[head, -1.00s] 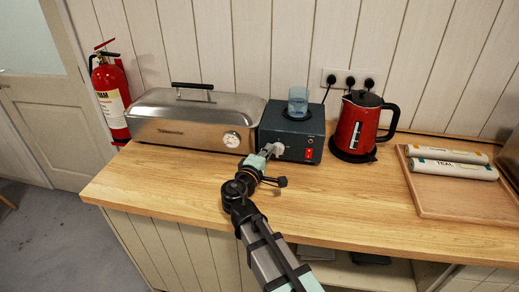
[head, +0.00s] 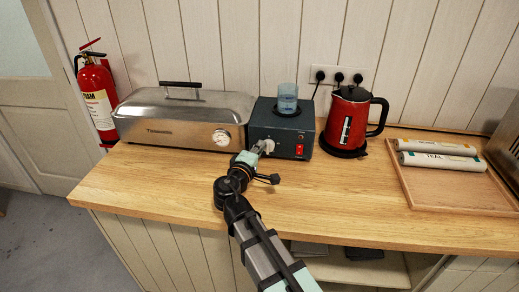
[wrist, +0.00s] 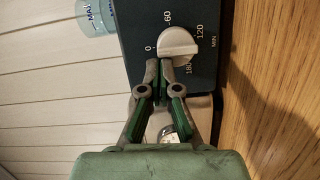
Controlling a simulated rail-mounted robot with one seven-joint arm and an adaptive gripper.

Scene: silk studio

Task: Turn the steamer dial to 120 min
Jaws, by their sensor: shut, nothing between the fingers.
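The dark steamer control box (head: 275,128) stands on the counter, with a clear bluish vessel (head: 288,95) on top. Its pale dial (head: 267,146) is on the front face and is partly hidden by my gripper in the head view. In the wrist view the dial (wrist: 178,43) is a round knob with a raised bar, amid the marks 0, 60, 120, 180 and MIN. I cannot tell which mark it points to. My gripper (wrist: 160,66) is shut and empty, its tips close to the dial's lower left edge, near the 0. I cannot tell whether they touch it.
A long silver steamer case (head: 170,119) with a small round gauge stands to the left of the box. A red switch (head: 299,149) is right of the dial. A red kettle (head: 347,120) and a wooden tray (head: 440,190) are further right. The front counter is clear.

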